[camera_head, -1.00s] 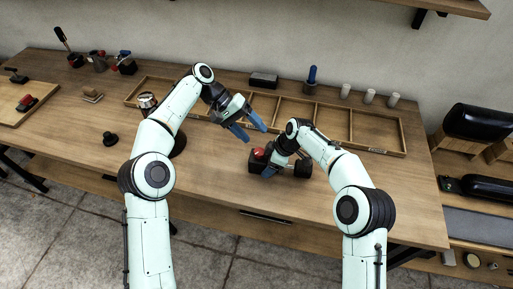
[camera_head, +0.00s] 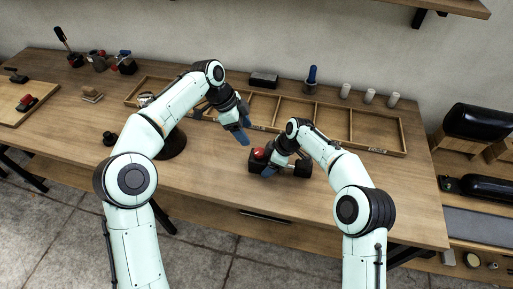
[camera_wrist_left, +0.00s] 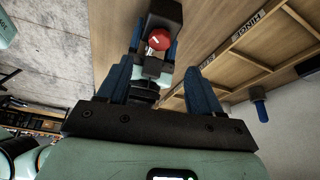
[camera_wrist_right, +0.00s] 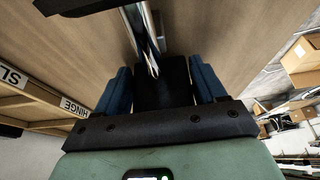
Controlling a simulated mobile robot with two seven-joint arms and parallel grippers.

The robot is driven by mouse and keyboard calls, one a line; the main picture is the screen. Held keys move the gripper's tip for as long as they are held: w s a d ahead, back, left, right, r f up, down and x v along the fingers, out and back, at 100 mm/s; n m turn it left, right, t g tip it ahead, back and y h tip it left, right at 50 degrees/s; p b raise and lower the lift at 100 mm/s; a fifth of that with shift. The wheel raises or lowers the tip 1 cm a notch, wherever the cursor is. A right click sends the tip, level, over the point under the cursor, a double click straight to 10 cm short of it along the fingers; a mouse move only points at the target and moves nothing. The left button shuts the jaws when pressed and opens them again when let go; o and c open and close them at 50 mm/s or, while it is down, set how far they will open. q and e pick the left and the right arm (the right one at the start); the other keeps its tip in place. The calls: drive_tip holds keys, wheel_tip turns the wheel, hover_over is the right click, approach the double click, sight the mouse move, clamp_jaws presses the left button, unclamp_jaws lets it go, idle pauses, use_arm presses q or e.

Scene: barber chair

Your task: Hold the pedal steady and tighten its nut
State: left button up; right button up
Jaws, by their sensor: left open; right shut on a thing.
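The pedal is a dark assembly with black blocks at both ends (camera_head: 302,168), lying on the workbench. A red round part (camera_head: 257,153), possibly the nut, sits at its left end; it also shows in the left wrist view (camera_wrist_left: 159,40). My right gripper (camera_head: 272,178) is shut on the pedal; in the right wrist view a black part of the pedal (camera_wrist_right: 163,85) fills the space between its blue fingers, with a silver bar beyond. My left gripper (camera_head: 242,130) is open and empty, above and to the left of the red part, apart from it.
A wooden compartment tray (camera_head: 335,120) with labels lies behind the pedal. A blue-handled tool (camera_head: 312,74), a black box (camera_head: 263,79) and white cylinders (camera_head: 369,96) stand along the back. A dark round base (camera_head: 173,145) is partly hidden by my left arm. The bench front is clear.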

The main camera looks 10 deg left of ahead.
sight(258, 150)
use_arm(q)
drive_tip(key=x, duration=1)
drive_tip(key=c, duration=1.1)
drive_tip(key=shift+o, duration=0.2)
drive_tip(key=shift+w+m+g, duration=0.15)
drive_tip(key=shift+m+g, duration=0.4)
drive_tip(key=shift+m, duration=0.85)
drive_tip(key=shift+w+m+g, duration=0.1)
drive_tip(key=shift+m+g, duration=0.45)
drive_tip(key=shift+m, duration=0.85)
